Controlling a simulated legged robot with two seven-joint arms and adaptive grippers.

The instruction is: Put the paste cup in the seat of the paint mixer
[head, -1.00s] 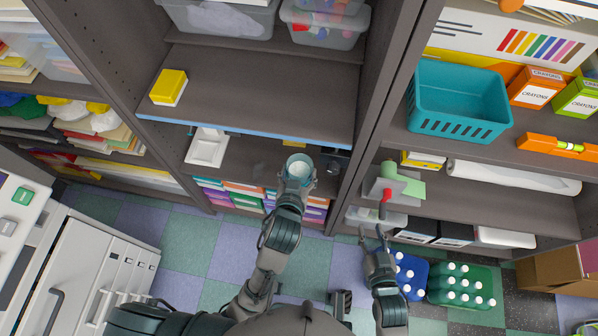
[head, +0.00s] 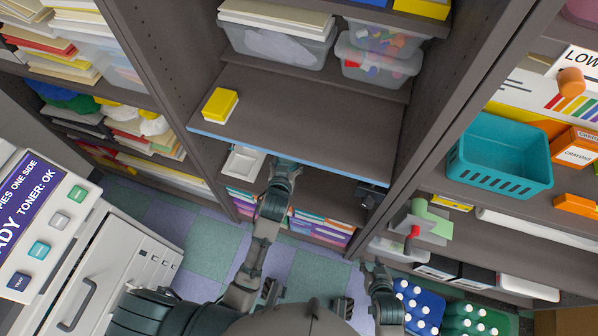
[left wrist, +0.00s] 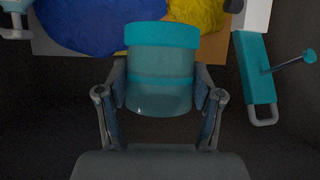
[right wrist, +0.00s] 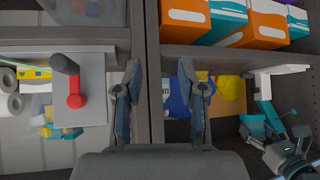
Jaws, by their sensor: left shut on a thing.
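The paste cup (left wrist: 160,72), translucent with teal bands, is between the fingers of my left gripper (left wrist: 160,92), which is shut on it. In the head view my left gripper (head: 285,170) reaches in under a shelf board, which hides the cup. The paint mixer stands to the cup's left in the head view, where its white base (head: 243,160) shows. In the left wrist view, which looks inverted, its teal head (left wrist: 256,68) with a lever is right of the cup, apart from it. I cannot see the seat clearly. My right gripper (right wrist: 160,78) is open and empty.
The blue-edged shelf board (head: 300,125) overhangs the compartment. An upright divider (head: 430,150) separates it from the bay with a red-handled device (head: 412,232). A dark object (head: 370,192) sits at the compartment's right. A copier (head: 110,270) stands at left.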

